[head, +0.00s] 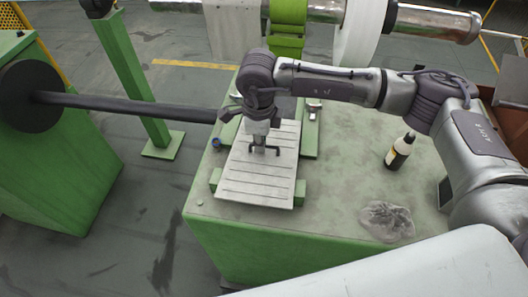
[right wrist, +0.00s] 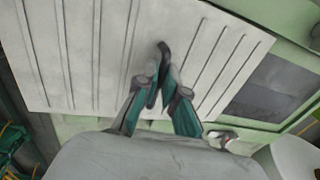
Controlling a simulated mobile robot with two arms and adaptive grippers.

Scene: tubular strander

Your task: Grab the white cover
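The white cover is a flat, ribbed plate (head: 255,180) on the green machine top, with a dark handle (head: 275,150) near its far half. It also fills the upper part of the right wrist view (right wrist: 85,50), where one end of the handle (right wrist: 163,48) sticks out past the fingers. My right gripper (head: 261,146) reaches down over the handle. In the right wrist view its two teal fingers (right wrist: 159,92) come together around the handle and appear shut on it. I cannot tell whether the cover is raised. My left gripper is not in view.
A dark bar (head: 130,106) runs in from the left towards my gripper.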

